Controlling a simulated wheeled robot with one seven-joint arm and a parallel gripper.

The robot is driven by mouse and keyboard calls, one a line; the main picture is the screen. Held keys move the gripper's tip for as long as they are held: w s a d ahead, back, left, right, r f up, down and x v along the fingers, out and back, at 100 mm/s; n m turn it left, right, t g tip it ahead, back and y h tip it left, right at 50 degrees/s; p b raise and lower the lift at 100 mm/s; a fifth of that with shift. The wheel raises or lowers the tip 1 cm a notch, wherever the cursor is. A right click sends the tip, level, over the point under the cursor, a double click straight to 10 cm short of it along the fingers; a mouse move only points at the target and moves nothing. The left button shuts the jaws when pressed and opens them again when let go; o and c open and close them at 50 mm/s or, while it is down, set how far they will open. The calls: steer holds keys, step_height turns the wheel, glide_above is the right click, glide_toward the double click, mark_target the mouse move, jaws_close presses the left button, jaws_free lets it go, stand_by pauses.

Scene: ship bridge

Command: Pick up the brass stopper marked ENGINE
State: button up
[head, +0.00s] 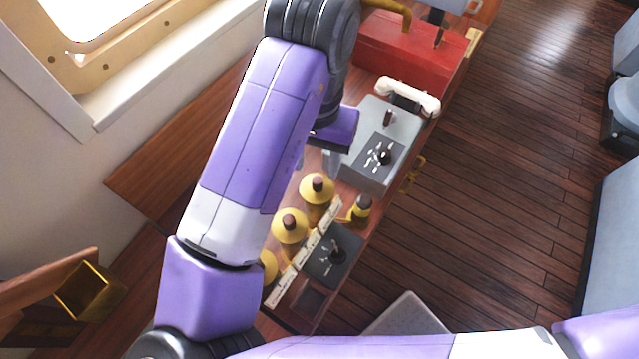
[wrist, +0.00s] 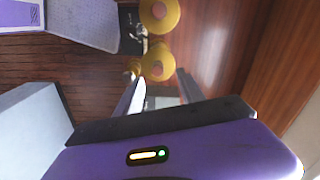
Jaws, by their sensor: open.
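Several round brass stoppers with brown knobs stand in a row on the wooden console: a far one (head: 317,188), a middle one (head: 289,225) and a near one (head: 268,265), partly hidden by my arm. A pale label strip (head: 305,252) runs beside them; its lettering is too small to read, so I cannot tell which is marked ENGINE. My gripper (head: 330,160) is open and empty above the console, near the far stopper. In the wrist view one brass stopper (wrist: 158,64) shows beyond the fingertips, apart from them, and another (wrist: 160,14) lies farther up.
A small brass piece with a dark top (head: 361,208) stands at the console's edge. A grey lever box (head: 385,150) with a white handset (head: 408,96) and a red box (head: 405,55) are farther back. A dark lever panel (head: 332,258) is nearer.

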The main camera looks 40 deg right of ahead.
mark_target(318, 178)
steer(key=shift+s+f+p, duration=0.2)
steer(key=shift+f+p, duration=0.25)
steer(key=shift+f, duration=2.15)
jaws_close()
